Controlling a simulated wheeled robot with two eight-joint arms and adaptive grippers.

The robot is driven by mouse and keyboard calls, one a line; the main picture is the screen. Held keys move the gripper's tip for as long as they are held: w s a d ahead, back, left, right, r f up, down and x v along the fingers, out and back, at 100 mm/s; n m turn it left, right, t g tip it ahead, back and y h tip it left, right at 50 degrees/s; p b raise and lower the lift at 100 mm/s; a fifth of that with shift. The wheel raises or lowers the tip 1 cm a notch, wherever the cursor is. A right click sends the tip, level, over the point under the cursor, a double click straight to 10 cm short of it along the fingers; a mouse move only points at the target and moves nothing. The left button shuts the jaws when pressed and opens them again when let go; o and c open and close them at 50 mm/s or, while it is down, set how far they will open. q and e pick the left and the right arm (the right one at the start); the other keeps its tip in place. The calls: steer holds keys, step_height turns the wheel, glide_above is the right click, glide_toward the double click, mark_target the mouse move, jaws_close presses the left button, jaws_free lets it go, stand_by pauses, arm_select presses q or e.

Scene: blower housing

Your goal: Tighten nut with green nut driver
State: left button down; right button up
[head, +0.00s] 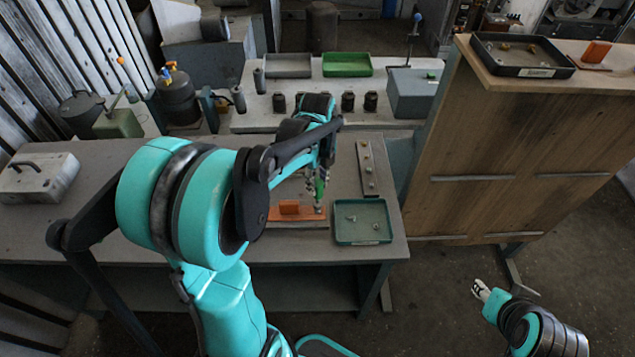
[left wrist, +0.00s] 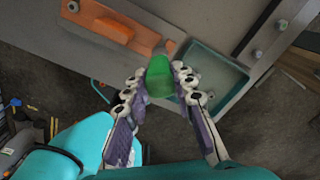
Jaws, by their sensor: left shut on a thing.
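My left gripper (head: 321,178) is shut on the green nut driver (head: 319,189), which points down at the right end of an orange plate (head: 275,215) on the workbench. In the left wrist view the driver's green handle (left wrist: 158,77) sits between the fingertips of the left gripper (left wrist: 158,82). An orange block (head: 289,207) stands on the plate. The nut and the driver's tip are too small or hidden, so contact cannot be told. My right gripper (head: 481,290) is at the lower right, away from the bench; its jaws are too small to read.
A green-rimmed tray (head: 362,241) with small metal parts lies right of the plate. A strip with bolts (head: 367,168) lies behind it. A white box (head: 38,178) is at the bench's left. A tall wooden panel (head: 505,150) stands at the right.

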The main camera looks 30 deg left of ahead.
arm_select(q)
steer(key=shift+r+p, duration=1.95)
steer(key=shift+r, duration=0.6)
steer(key=shift+f, duration=0.1)
